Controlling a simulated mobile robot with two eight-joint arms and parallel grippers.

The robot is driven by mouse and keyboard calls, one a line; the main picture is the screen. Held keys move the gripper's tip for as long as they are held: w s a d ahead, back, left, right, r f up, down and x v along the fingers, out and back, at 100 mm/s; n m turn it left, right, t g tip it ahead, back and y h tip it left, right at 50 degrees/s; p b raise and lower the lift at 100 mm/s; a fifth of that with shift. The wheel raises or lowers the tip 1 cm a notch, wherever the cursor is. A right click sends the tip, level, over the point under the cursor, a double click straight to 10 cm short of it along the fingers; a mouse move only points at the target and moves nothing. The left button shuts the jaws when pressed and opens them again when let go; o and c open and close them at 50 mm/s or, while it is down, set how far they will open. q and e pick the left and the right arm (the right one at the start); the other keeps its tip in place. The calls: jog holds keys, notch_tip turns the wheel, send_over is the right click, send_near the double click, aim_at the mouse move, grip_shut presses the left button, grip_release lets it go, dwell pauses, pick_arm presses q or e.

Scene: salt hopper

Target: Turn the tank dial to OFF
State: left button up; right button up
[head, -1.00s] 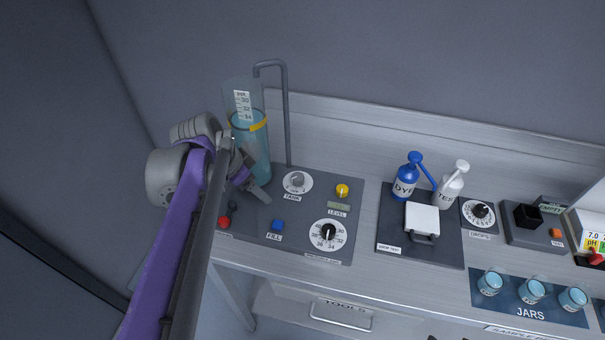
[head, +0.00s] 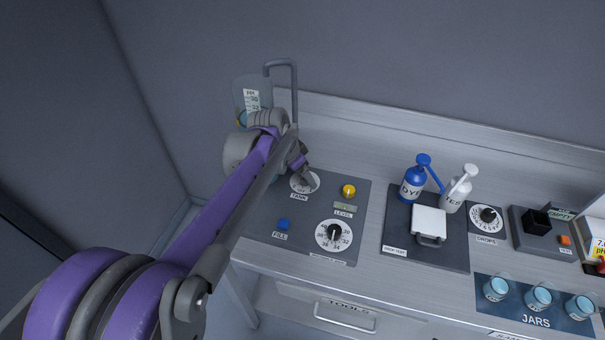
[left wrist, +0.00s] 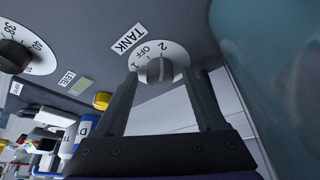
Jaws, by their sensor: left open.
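The tank dial, a grey knob on a round white plate (head: 299,187), sits on the dark panel with a TANK label below it. My left gripper (head: 307,175) is over it and partly hides it. In the left wrist view the dial knob (left wrist: 160,69) lies between the tips of my open left gripper (left wrist: 163,78), one finger on each side. Contact with the knob cannot be told. The plate shows OFF and 2; another mark is partly hidden. Which mark the knob points at is unclear. My right gripper is not in view.
The clear tank (head: 251,97) and a bent grey pipe (head: 294,90) stand behind my arm. A yellow button (head: 348,191), a blue FILL button (head: 283,224) and a larger numbered dial (head: 334,236) share the panel. Dye and test bottles stand to the right.

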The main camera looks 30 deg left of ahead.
pick_arm(q)
jog(key=shift+c, duration=0.2)
grip_shut()
dwell(0.3)
jog(key=n, duration=0.1)
jog(key=n+y, duration=0.1)
jog(key=n, duration=0.1)
jog(key=shift+d+n, duration=0.2)
jog(key=shift+n, duration=0.1)
jog(key=shift+d+n+y, duration=0.1)
jog(key=shift+n+y, duration=1.1)
jog(key=shift+n, duration=1.3)
jog(key=shift+o, duration=0.2)
grip_release()
